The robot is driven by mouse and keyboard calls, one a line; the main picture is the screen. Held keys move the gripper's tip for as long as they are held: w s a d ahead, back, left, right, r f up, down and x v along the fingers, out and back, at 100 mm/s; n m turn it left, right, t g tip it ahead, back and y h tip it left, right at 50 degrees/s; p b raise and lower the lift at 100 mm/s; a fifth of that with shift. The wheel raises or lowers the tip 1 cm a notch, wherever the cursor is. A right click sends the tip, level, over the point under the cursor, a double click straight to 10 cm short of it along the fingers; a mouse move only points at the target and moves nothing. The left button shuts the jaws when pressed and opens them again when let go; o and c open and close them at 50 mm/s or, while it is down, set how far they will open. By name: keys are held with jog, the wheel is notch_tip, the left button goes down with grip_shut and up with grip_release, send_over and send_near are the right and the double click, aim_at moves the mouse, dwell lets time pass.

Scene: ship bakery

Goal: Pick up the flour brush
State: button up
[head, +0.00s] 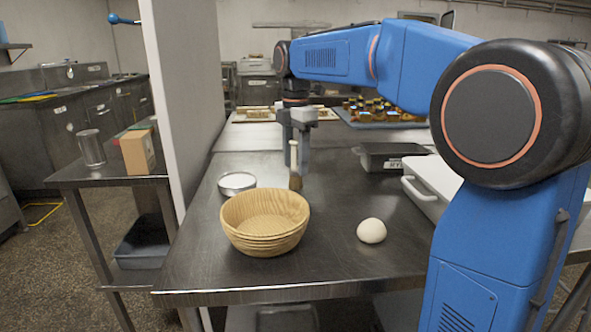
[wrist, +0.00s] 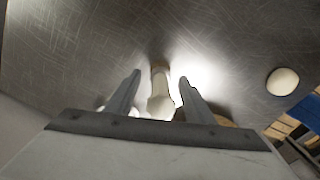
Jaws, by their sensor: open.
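The flour brush (head: 294,156) has a pale handle and darker brown bristles at its lower end. It looks upright, bristles down, over the steel table behind the wooden bowl. My gripper (head: 297,135) points down at the brush from above. In the wrist view the pale handle (wrist: 160,100) lies between the two spread fingers of my gripper (wrist: 160,76), with a gap visible on each side. The fingers are open and not closed on the handle. Whether the bristles touch the table is hard to tell.
A ribbed wooden bowl (head: 265,222) stands in front of the brush, with a round metal tin (head: 237,182) to the left. A dough ball (head: 371,231) lies right. A dark box (head: 392,157) and white container (head: 432,182) stand farther right. The table's front middle is clear.

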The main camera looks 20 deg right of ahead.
jog(key=shift+f, duration=0.8)
jog(key=c, duration=1.1)
jog(key=shift+r, duration=0.1)
